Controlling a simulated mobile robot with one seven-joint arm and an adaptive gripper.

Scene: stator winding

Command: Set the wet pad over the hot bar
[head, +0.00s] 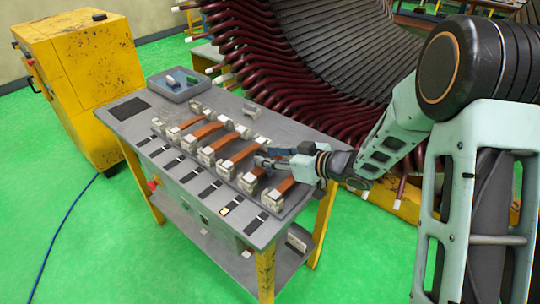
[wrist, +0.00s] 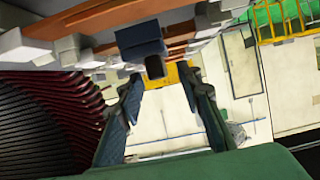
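Several copper bars (head: 204,132) lie across pale clamp blocks on the grey bench (head: 122,87); their undersides show along the top of the wrist view (wrist: 200,22). I cannot tell by colour which bar is hot. A dark blue block with a stubby dark end, likely the wet pad (wrist: 140,42), shows in the wrist view against the bars, just beyond and above my fingertips. Whether it rests on a bar is unclear. My gripper (head: 266,160) is beside the bars at the right part of the row.
A blue-grey tray (head: 180,84) with small items sits at the bench's back left. Dark cards (head: 192,175) line the front. The stator's dark red coil ends (head: 265,80) stand close behind.

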